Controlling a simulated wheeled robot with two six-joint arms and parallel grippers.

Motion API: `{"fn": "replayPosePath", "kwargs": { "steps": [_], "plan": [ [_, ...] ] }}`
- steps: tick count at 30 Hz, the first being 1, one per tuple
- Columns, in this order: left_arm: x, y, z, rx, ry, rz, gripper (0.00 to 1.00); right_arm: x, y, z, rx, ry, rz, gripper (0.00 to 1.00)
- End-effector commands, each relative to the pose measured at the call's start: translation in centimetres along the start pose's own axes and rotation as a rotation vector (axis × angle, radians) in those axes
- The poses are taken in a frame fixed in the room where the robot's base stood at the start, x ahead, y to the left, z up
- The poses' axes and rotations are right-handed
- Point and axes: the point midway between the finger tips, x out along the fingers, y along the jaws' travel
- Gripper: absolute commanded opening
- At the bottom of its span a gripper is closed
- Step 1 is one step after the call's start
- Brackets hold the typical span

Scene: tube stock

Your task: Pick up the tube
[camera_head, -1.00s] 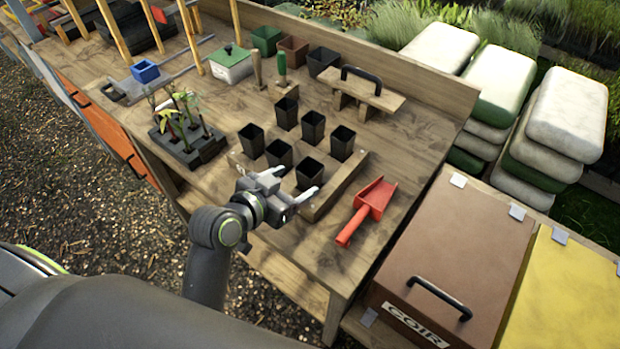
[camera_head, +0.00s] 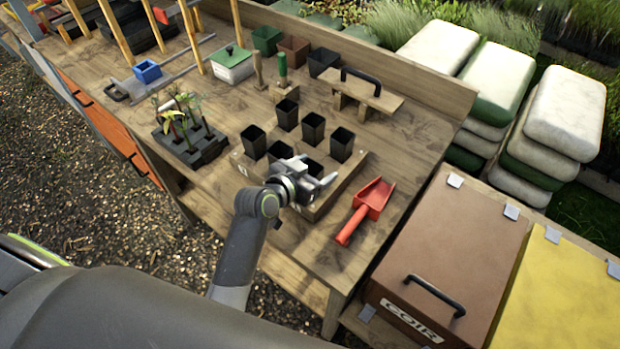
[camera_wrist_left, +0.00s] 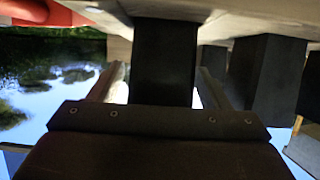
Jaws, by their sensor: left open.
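Several black square seedling tubes stand upright on a wooden tray (camera_head: 347,187) on the bench. The front one (camera_head: 312,165) is partly hidden by my left gripper (camera_head: 320,172). In the left wrist view, which appears upside down, a dark tube (camera_wrist_left: 165,60) stands between the two fingers of my left gripper (camera_wrist_left: 160,85). The fingers are open, one on each side, with gaps showing beside it. Other tubes in the head view are one behind the gripper (camera_head: 280,151), one to the right (camera_head: 341,145) and one to the left (camera_head: 253,142).
A red scoop (camera_head: 367,209) lies just right of the tray. A black seedling tray (camera_head: 190,146) with plants stands to the left. A wooden float with a black handle (camera_head: 368,97) is behind. A brown COIR bin (camera_head: 450,260) stands at the right.

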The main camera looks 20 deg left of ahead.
Motion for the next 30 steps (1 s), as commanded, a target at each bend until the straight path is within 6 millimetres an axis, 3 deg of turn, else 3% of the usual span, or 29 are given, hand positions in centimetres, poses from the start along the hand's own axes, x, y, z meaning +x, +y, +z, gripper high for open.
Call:
{"fn": "replayPosePath", "kwargs": {
  "steps": [8,19,26,30],
  "plan": [
    [0.2,0.0,0.0,0.0,0.001,-0.001,0.71,0.0,0.0,0.0,0.0,0.0,0.0,0.36],
    [0.2,0.0,0.0,0.0,0.001,0.0,0.23,0.0,0.0,-0.1,0.0,0.002,0.0,0.36],
    [0.1,0.0,-0.1,0.0,0.001,0.0,0.23,0.0,0.0,-0.1,0.0,0.002,0.0,0.36],
    [-0.3,0.0,-1.4,0.001,0.006,0.001,0.23,0.1,-0.1,-0.1,0.0,0.002,-0.001,0.36]
  ]
}}
